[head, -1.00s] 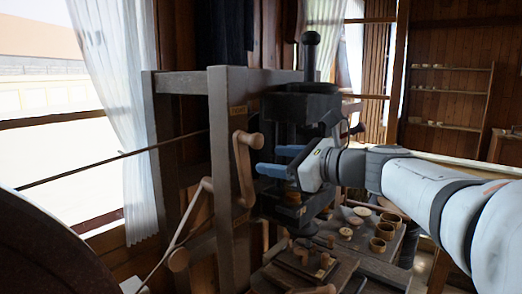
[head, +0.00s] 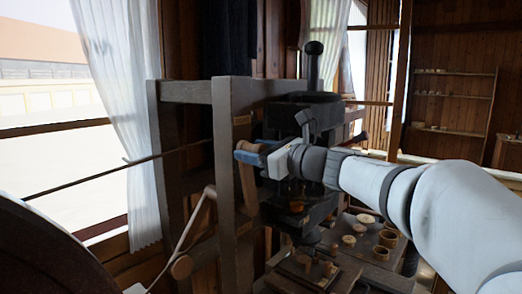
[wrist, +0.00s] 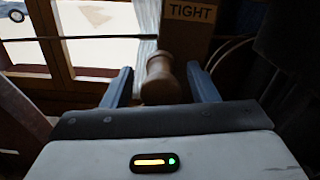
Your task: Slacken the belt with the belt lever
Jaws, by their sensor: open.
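The belt lever (head: 248,185) is a wooden arm on the dark upright post of the frame. Its turned wooden handle (wrist: 162,80) stands between my gripper's two blue fingers in the wrist view, with a label reading TIGHT just above and beyond it. My gripper (head: 246,151) is open around the handle, with a finger on either side; I cannot tell whether either touches. In the head view the gripper hides most of the handle. A thin dark belt (head: 110,170) runs from the lower left toward the post.
A dark wooden frame (head: 190,90) carries the machine head, with a black-knobbed upright lever (head: 314,62) on top. Small turned wooden pieces (head: 350,240) lie on the bench below my arm. A large dark wheel (head: 40,255) is at lower left, and a window is behind.

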